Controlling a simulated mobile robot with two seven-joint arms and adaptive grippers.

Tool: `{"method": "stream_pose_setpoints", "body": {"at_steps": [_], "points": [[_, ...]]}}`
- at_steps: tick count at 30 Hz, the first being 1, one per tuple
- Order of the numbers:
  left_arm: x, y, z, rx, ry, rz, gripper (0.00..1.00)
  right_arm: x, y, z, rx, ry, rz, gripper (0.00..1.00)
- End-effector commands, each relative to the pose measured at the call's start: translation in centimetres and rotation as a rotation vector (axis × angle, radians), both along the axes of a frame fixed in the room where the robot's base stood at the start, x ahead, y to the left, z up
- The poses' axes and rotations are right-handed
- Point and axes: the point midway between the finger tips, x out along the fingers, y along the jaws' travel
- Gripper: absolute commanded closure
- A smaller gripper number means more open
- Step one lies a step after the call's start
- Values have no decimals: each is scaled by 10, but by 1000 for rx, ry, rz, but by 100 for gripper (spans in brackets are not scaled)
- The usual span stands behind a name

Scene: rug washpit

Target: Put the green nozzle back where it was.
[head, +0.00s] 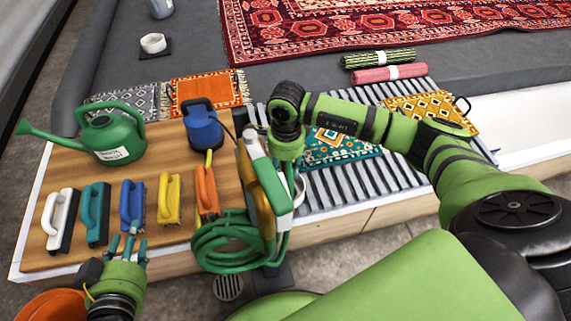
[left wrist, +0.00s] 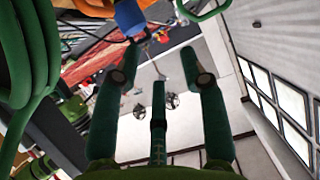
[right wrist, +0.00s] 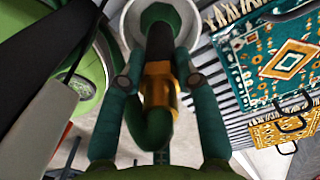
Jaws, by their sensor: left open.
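The green nozzle (right wrist: 160,20), with a black section and brass-coloured collar, is on a green hose (right wrist: 152,130) in the right wrist view. My right gripper (right wrist: 158,65) is shut on it, one finger on each side. The nozzle's tip overlaps a round white holder (right wrist: 128,22); I cannot tell whether it is inside. In the head view the white ring (head: 299,190) shows partly behind the hose stand (head: 272,185), and my right fingertips are hidden. The hose (head: 225,245) hangs coiled on the stand. My left gripper (head: 127,247) is open and empty near the bench's front edge.
A striped mat (head: 385,180) with a teal rug (head: 335,148) lies to the right. An orange bucket (head: 50,306) is at lower left.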

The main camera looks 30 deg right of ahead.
Motion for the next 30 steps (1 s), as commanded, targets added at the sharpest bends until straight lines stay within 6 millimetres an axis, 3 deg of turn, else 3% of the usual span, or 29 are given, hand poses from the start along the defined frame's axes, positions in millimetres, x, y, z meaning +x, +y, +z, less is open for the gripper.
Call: {"method": "stream_pose_setpoints", "body": {"at_steps": [2,14,16,23,30], "points": [[1,-1,1,-2,-6,-1,57,0,0,0,0,0,0,44],[0,-2,1,-1,4,-3,57,0,0,1,0,0,0,44],[-5,1,-6,10,50,0,57,0,0,3,0,0,0,44],[-33,19,-43,58,283,35,57,1,-1,34,-1,-4,0,44],[-78,40,-76,107,560,72,57,1,-1,72,0,-3,0,44]]}}
